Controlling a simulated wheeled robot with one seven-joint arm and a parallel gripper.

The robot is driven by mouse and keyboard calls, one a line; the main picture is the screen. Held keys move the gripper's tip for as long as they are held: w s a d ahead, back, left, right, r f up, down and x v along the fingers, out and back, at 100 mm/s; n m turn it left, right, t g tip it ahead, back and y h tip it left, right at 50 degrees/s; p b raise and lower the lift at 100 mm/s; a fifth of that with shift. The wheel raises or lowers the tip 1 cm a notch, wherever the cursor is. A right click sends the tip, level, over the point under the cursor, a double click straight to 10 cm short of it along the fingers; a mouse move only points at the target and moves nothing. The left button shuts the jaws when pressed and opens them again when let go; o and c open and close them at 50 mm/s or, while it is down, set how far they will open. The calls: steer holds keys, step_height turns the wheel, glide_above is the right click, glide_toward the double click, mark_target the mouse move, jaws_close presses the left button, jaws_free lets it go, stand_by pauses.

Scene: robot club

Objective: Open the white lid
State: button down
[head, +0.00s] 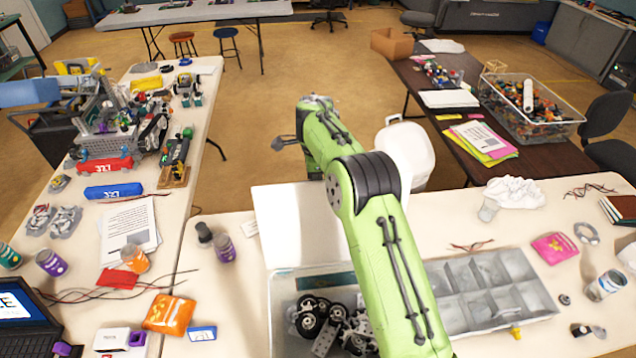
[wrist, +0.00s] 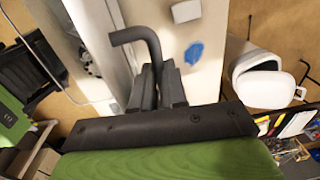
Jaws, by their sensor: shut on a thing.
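The white lid (head: 298,222) is a flat white panel raised at the back of a clear bin (head: 283,290), with dark wheels and grey metal parts showing in the bin. My green arm crosses in front of the lid's right side and hides part of it and of the bin. In the wrist view, my gripper (wrist: 168,92) has its dark fingers close together on a black bent bar (wrist: 140,36), which looks like a handle. I cannot tell how the bar joins the lid. The fingertips are not clearly visible in the head view.
A grey compartment tray (head: 470,288) stands right of my arm. A purple-labelled can (head: 224,247) and a black bottle stand left of the lid. Robots and cans crowd the left table.

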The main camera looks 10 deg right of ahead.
steer(key=shift+w+d+f, duration=0.1)
steer(key=shift+w, duration=0.1)
stand_by(0.4)
steer(key=c, duration=1.6)
jaws_free()
steer(key=o, duration=0.4)
steer(key=shift+w+f, duration=0.25)
steer(key=shift+w, duration=0.3)
steer(key=shift+o, duration=0.2)
steer(key=shift+s, duration=0.1)
steer(key=shift+r, duration=0.1)
steer(key=r, duration=0.7)
steer(key=shift+s+r, duration=0.3)
steer(key=shift+s, duration=0.05)
steer(key=shift+f, duration=0.1)
